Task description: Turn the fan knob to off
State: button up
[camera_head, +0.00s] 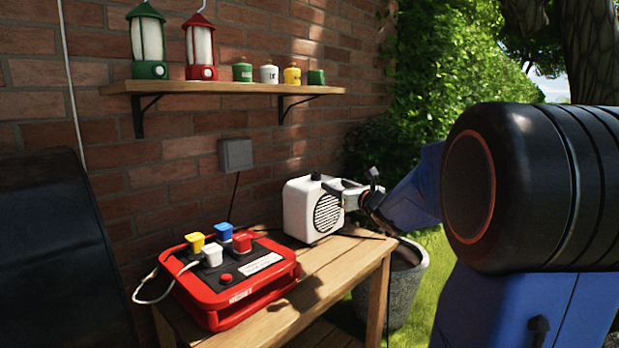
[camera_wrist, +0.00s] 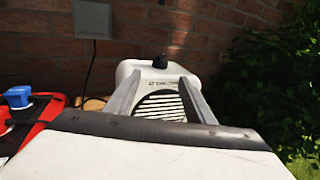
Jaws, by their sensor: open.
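The fan (camera_head: 303,212) is a white box with a dark round grille, standing at the back of the wooden table. Its black knob (camera_head: 315,177) sits on top. In the wrist view the fan (camera_wrist: 130,70) is straight ahead, with the knob (camera_wrist: 160,62) upright on its top face and small markings in front of it. My gripper (camera_head: 345,190) is at the fan's front right, a little below the knob. In the wrist view my gripper (camera_wrist: 163,83) is open, its two fingers either side of the grille. The knob is beyond the fingertips, and I cannot tell whether the fingers touch the fan.
A red power box (camera_head: 215,318) with several coloured plugs stands left of the fan on the table (camera_head: 335,275). A shelf (camera_head: 225,88) with lanterns and small tins hangs above. A grey planter (camera_head: 408,290) stands right of the table.

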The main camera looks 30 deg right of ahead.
aim_at(318, 176)
jog(key=w, duration=1.5)
jog(key=shift+d, duration=0.1)
jog(key=c, duration=1.1)
